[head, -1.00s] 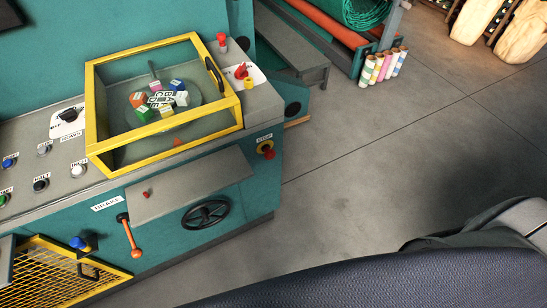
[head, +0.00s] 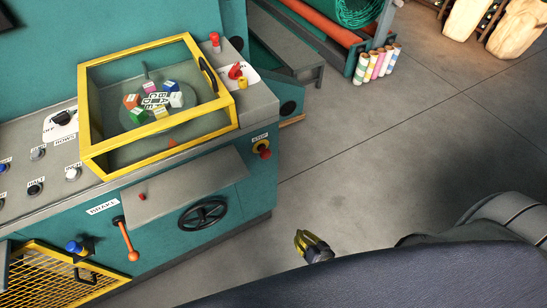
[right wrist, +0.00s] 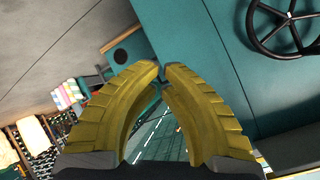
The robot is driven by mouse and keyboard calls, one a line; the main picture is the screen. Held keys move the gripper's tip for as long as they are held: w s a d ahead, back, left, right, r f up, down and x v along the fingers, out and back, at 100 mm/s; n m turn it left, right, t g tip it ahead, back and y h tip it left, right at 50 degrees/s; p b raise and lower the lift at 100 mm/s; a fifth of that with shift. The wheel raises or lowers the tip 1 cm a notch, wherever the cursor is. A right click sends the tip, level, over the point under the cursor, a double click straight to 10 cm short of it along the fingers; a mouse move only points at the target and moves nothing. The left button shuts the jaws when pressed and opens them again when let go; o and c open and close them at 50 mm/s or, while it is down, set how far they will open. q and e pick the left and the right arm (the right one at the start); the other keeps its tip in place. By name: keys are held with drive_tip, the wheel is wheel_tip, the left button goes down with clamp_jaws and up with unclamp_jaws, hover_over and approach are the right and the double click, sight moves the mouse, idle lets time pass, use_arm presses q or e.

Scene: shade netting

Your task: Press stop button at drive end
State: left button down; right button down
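A red stop button (head: 265,153) on a yellow base sits at the right end of the teal machine's front, under a small label that seems to read STOP. My right gripper (head: 302,237) has yellow ridged fingers and is low over the floor, right of and nearer than the button, clearly apart from it. In the right wrist view the two fingertips (right wrist: 161,68) come together with only a sliver between them, and nothing is held. I cannot make out the stop button in that view. My left gripper is not in view.
The machine (head: 250,185) carries a yellow-framed guard (head: 160,148) over coloured blocks, a black handwheel (head: 203,215), an orange brake lever (head: 128,240) and a red-knobbed switch (head: 236,71). A yellow mesh guard (head: 50,275) is lower left. Rolls (head: 377,64) stand behind. The floor right is clear.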

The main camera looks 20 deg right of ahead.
sight(271, 154)
drive_tip(key=w+r+m+t, duration=0.2)
drive_tip(key=r+m, duration=0.1)
drive_tip(key=r, duration=0.5)
drive_tip(key=w+a+r+m+t, duration=0.1)
drive_tip(key=w+r+m+t, duration=0.1)
drive_tip(key=r, duration=0.6)
drive_tip(key=w+r+m+t+y, duration=0.1)
drive_tip(key=w+r+m+t, duration=0.1)
drive_tip(key=r+m, duration=0.3)
wheel_tip(271, 154, up, 4)
drive_tip(key=shift+w+a+f+m, duration=0.15)
drive_tip(key=shift+w+a+m, duration=0.2)
drive_tip(key=shift+w, duration=0.55)
drive_tip(key=w, duration=0.4)
drive_tip(key=w+a, duration=0.1)
drive_tip(key=w, duration=0.4)
drive_tip(key=w+a, duration=0.1)
drive_tip(key=w, duration=0.3)
drive_tip(key=shift+w+a, duration=0.15)
drive_tip(key=shift+w, duration=0.25)
drive_tip(key=shift+w+a, duration=0.2)
drive_tip(key=shift+w, duration=0.95)
